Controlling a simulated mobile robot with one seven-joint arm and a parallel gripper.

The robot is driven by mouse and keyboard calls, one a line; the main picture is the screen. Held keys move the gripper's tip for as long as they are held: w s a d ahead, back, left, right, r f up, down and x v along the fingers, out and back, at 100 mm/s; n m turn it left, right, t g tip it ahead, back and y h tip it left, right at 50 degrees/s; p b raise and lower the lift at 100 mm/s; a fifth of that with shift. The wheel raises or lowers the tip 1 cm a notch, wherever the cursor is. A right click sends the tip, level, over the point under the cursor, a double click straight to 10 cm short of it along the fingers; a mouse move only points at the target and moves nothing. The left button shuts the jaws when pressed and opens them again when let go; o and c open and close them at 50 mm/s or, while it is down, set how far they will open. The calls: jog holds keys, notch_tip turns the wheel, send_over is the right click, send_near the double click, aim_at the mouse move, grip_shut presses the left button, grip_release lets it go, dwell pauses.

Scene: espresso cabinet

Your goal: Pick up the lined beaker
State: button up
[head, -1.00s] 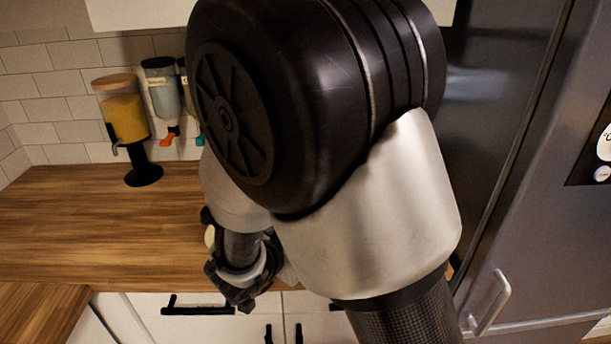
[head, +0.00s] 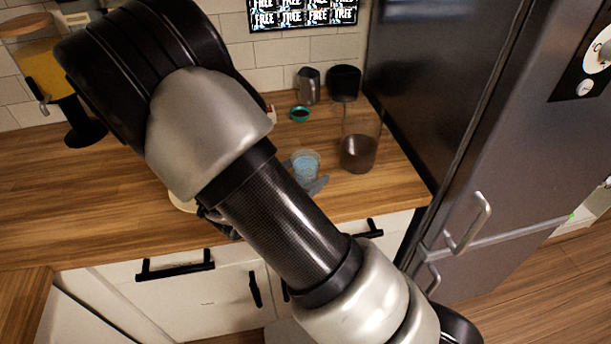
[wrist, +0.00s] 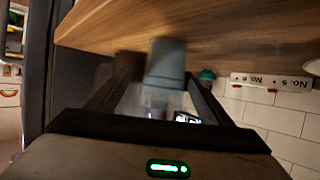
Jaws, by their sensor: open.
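The lined beaker, a small clear cup with pale blue contents (head: 306,164), stands on the wooden counter in the head view, right of my forearm. Lines on it are too small to make out. In the wrist view, a blurred blue-grey cup (wrist: 166,62) that looks like it shows between my fingers. My gripper (wrist: 158,78) is open, one finger on each side of the cup. In the head view, grey fingertips show close around the cup's base, and my arm hides the rest of the gripper. I cannot tell whether the fingers touch it.
A tall glass vessel with dark contents (head: 358,152) stands just right of the beaker. Behind are a green ring-like item (head: 300,114), a metal pitcher (head: 308,84) and a black container (head: 343,82). The fridge (head: 470,110) bounds the right. The left counter is mostly clear.

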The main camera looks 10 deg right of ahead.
aim_at(311, 166)
jog(key=x, duration=0.6)
jog(key=shift+w+f, duration=0.1)
jog(key=shift+w, duration=0.25)
jog(key=c, duration=1.1)
